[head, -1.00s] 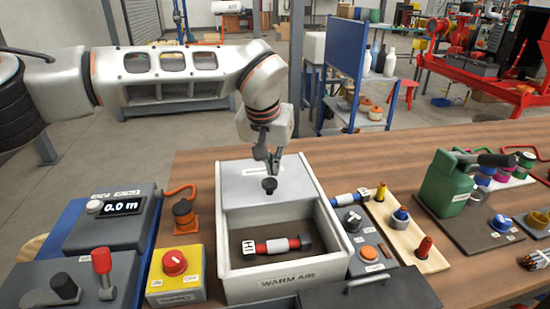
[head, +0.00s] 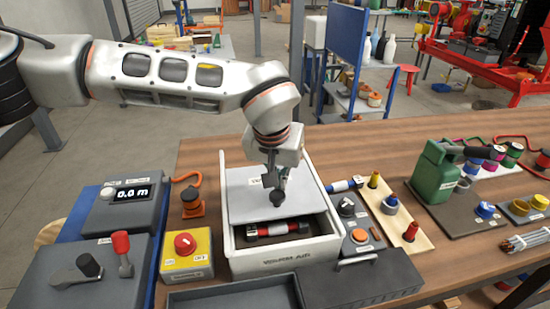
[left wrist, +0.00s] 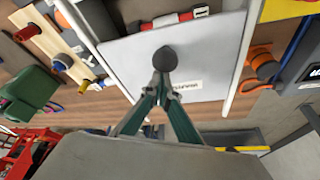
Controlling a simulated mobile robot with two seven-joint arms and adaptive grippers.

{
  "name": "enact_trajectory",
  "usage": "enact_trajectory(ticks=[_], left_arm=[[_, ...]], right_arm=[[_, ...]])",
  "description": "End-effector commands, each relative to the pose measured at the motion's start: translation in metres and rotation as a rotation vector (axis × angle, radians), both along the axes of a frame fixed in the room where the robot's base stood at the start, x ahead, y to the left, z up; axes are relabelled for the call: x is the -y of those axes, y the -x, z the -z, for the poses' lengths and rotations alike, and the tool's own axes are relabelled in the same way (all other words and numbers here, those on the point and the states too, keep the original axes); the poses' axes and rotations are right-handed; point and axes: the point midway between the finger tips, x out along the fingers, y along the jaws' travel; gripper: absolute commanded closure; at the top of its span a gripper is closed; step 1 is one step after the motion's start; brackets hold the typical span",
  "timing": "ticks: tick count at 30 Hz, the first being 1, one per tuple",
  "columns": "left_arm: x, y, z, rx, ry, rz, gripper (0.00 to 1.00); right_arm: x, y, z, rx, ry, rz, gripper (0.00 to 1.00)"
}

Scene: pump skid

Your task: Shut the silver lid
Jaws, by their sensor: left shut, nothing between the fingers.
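The silver lid (head: 245,203) is a flat sliding plate with a dark knob (head: 277,197) on the white WARM AIR box (head: 290,259). It covers the back and middle of the box; a gap stays open at the front. A red, white and black part (head: 278,229) lies inside in that gap. In the left wrist view the lid (left wrist: 205,60) and the knob (left wrist: 165,58) show clearly. My left gripper (head: 275,183) is shut and empty, its fingertips right at the knob, on its back side. Whether they touch it is hard to tell. My right gripper is not in view.
A yellow box with a red knob (head: 186,245) stands left of the box. A grey panel with an orange button (head: 360,236) and a wooden tray (head: 397,222) are at right. A dark handled box (head: 365,285) and an open tray lie in front.

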Motion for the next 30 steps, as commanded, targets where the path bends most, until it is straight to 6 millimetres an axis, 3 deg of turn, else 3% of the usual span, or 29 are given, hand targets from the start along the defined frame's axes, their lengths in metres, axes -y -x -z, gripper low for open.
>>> enact_trajectory(ticks=[6, 12, 30], left_arm=[[0.010, 0.049, -0.001, 0.000, -0.003, 0.005, 1.00], [0.014, 0.072, 0.002, -0.001, -0.002, 0.002, 1.00], [0.016, 0.083, 0.000, -0.008, -0.002, 0.003, 1.00]], right_arm=[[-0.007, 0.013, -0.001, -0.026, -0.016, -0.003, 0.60], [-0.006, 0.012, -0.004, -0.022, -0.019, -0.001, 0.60], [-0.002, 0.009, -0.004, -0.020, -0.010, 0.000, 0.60]])
